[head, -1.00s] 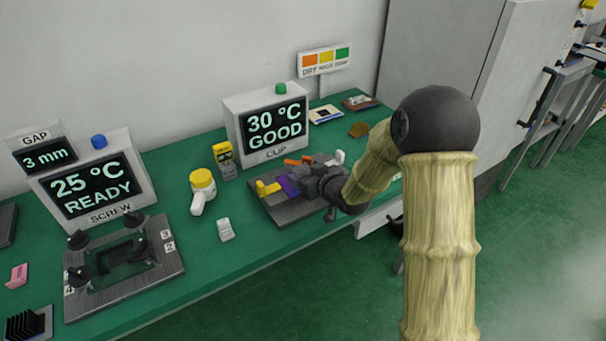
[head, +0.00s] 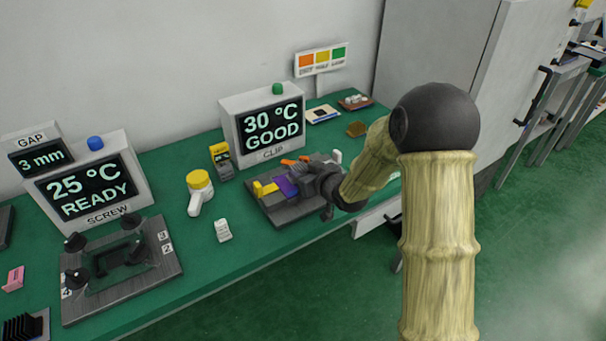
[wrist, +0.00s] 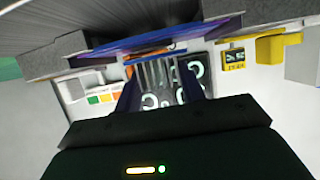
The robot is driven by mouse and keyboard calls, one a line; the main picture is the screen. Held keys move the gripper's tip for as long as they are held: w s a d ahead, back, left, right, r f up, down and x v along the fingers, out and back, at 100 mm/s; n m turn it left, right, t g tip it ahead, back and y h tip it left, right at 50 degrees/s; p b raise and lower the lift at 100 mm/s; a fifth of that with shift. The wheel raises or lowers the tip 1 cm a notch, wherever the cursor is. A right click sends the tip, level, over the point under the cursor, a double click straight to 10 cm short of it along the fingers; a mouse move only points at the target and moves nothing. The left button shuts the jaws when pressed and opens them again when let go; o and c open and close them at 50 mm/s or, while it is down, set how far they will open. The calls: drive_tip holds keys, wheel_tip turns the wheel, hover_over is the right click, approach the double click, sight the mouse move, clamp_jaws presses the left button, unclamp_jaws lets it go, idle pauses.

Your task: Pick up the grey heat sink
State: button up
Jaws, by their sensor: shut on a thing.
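My gripper (head: 308,183) is at the clip fixture (head: 285,212) in the head view, low over its dark base. In the wrist view, my two dark blue fingers (wrist: 160,84) are shut on a grey ribbed piece, which looks like the heat sink (wrist: 158,73). In the head view my gripper hides the heat sink. A purple part (head: 288,186) lies just left of my gripper, beside a yellow lever (head: 264,188). I cannot tell whether the heat sink is clear of the fixture.
The clip display (head: 268,130) reads 30 °C GOOD behind the fixture. An orange part (head: 292,161) lies near the fixture's back. The screw fixture (head: 122,290) is farther left.

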sight(304, 171)
wheel_tip(304, 171, up, 9)
drive_tip(key=shift+r+p, duration=0.15)
drive_tip(key=shift+p, duration=0.6)
